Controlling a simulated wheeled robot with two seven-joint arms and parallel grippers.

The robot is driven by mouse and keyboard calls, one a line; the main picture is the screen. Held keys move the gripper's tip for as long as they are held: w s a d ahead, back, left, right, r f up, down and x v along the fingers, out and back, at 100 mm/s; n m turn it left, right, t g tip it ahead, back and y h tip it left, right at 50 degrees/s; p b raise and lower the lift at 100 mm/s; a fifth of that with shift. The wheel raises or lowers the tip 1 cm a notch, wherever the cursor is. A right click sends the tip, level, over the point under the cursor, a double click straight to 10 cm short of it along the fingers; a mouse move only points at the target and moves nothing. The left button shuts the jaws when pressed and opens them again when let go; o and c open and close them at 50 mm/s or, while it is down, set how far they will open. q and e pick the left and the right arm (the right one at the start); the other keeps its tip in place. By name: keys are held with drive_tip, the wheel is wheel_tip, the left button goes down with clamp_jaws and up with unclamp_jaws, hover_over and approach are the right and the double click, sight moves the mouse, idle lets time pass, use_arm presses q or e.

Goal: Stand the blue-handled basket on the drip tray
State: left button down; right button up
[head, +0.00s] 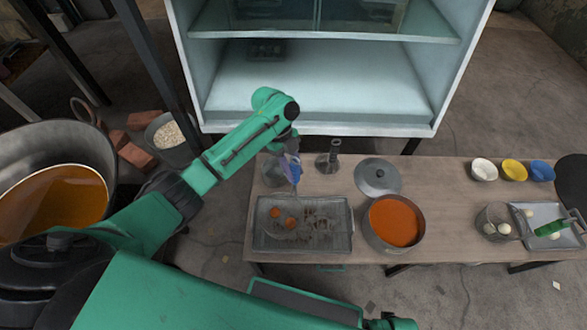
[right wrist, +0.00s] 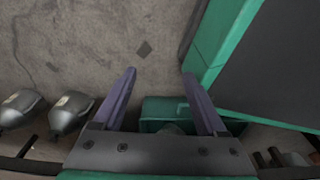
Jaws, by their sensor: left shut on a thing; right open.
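In the head view my left gripper (head: 294,172) points down at the back edge of a grey rectangular tray, which I take as the drip tray (head: 260,238). Its purplish fingers are shut on a thin bluish handle, mostly hidden between them. The handle seems to belong to the blue-handled basket (head: 320,218), a dark mesh shape with brownish bits over the tray's right half. I cannot tell whether the basket touches the tray. My right gripper (right wrist: 160,82) is open and empty, above bare floor in the right wrist view.
A pot of orange liquid (head: 396,222) stands right of the tray, with a grey lid (head: 377,176) behind it. Three small bowls (head: 514,170) stand behind. Wooden table (head: 445,190) between is clear.

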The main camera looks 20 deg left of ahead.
use_arm(q)
drive_tip(key=shift+f, duration=0.3)
use_arm(e)
drive_tip(key=shift+f, duration=0.1)
use_arm(q)
drive_tip(key=c, duration=0.5)
unclamp_jaws()
drive_tip(key=shift+c, duration=0.2)
drive_tip(key=p+v, duration=0.1)
drive_tip(key=v, duration=1.3)
drive_tip(key=shift+r+p, duration=0.3)
drive_tip(key=shift+p, duration=0.05)
use_arm(e)
drive_tip(key=s, duration=0.3)
drive_tip(key=shift+s+d+f, duration=0.15)
drive_tip(key=shift+s+d, duration=0.15)
drive_tip(key=shift+d, duration=0.05)
use_arm(q)
drive_tip(key=shift+w, duration=0.1)
